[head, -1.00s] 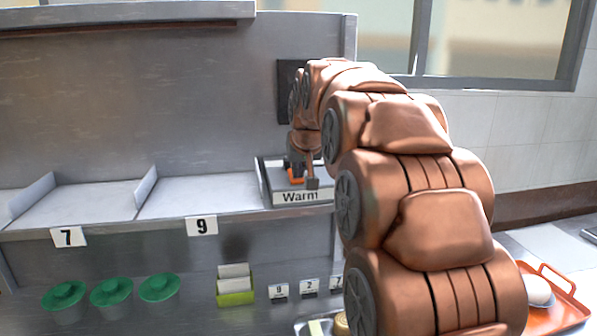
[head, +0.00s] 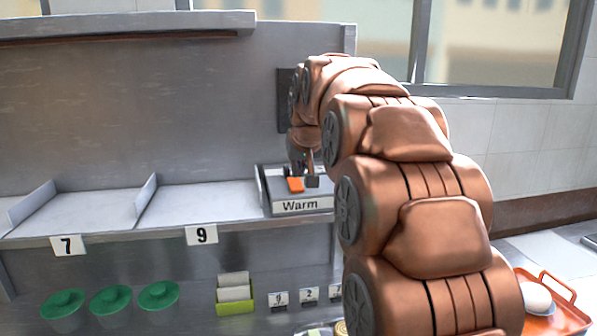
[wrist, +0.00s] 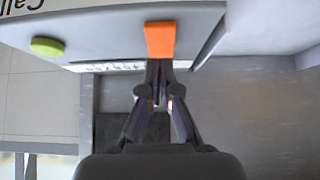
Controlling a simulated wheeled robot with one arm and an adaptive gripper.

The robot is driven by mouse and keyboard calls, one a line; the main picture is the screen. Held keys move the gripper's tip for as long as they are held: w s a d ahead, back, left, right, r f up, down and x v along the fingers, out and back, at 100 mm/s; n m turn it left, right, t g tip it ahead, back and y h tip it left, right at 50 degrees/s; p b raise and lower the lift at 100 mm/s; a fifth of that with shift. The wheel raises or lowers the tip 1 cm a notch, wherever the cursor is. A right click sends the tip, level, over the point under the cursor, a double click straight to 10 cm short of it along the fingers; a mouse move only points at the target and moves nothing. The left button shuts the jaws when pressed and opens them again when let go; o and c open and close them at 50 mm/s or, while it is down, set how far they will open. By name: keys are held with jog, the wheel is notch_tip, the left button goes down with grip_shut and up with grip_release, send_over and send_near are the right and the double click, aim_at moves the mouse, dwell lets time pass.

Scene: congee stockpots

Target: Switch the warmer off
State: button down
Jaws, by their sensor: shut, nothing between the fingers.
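The warmer (head: 262,190) is a grey box with a white "Warm" label (head: 300,205) on its front, at the right end of the steel shelf. An orange switch piece (head: 296,185) sits on its top, and it also shows in the wrist view (wrist: 160,40). My gripper (head: 305,177) points down at the warmer, close by the orange piece. In the wrist view my gripper (wrist: 160,88) is shut and empty, its tips just below the orange piece in the picture. I cannot tell whether they touch it. My wrist and fingers hide part of the warmer's top.
A dark panel (head: 284,100) is on the wall behind my arm. Green-lidded pots (head: 111,300) and a green card box (head: 235,300) stand below the shelf. An orange tray (head: 560,318) is at right. Shelf bays are empty.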

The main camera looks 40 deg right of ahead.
jog(key=r, duration=0.3)
jog(key=shift+s+a+r+p, duration=0.1)
jog(key=shift+s+p, duration=0.1)
jog(key=shift+p, duration=0.2)
jog(key=s+a+r+b, duration=0.3)
jog(key=s+r, duration=0.2)
jog(key=s, duration=0.2)
jog(key=shift+s+r, duration=0.25)
jog(key=shift+s, duration=0.1)
jog(key=shift+a, duration=0.15)
